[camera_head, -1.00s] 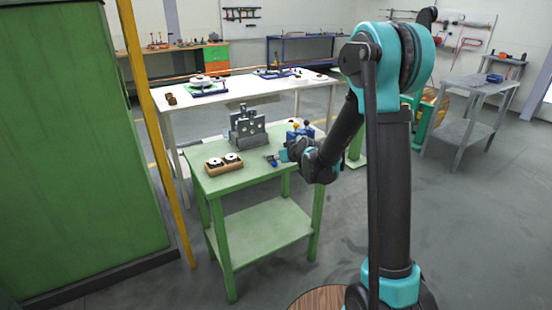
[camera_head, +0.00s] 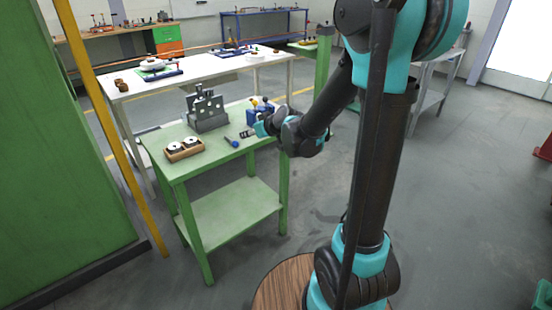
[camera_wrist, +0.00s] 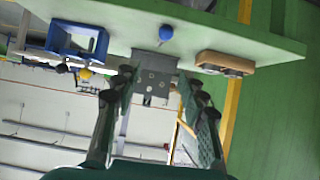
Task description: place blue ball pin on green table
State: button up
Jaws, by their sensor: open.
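The blue ball pin (camera_head: 234,143) is on top of the green table (camera_head: 190,165), near its right front edge, and looks as if it lies on its side. In the wrist view, which is upside down, its blue ball (camera_wrist: 166,33) and a short stem show against the tabletop (camera_wrist: 225,28). My gripper (camera_head: 246,133) is just to the right of the pin in the head view, low over the table. In the wrist view the two fingers (camera_wrist: 155,85) are spread, with nothing between them and the pin apart from them.
A grey metal fixture (camera_head: 206,108) stands behind the pin. A wooden block with two round pieces (camera_head: 184,149) is to the left. A blue holder (camera_head: 260,113) with yellow and dark ball pins is at the right. A white table (camera_head: 200,72) stands behind.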

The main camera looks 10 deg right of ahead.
jog(key=s+d+f+m+g+h, duration=0.1)
jog(key=s+d+f+m+h, duration=0.1)
jog(key=s+d, duration=0.4)
jog(key=s+d+f+m+g+h, duration=0.2)
jog(key=s+d+f, duration=0.3)
jog(key=s, duration=0.8)
jog(key=s+d+f+m+g+h, duration=0.2)
jog(key=s+d+f, duration=0.2)
jog(key=s+d, duration=0.4)
jog(key=shift+s+m, duration=0.4)
jog(key=shift+s, duration=0.35)
jog(key=shift+d, duration=0.1)
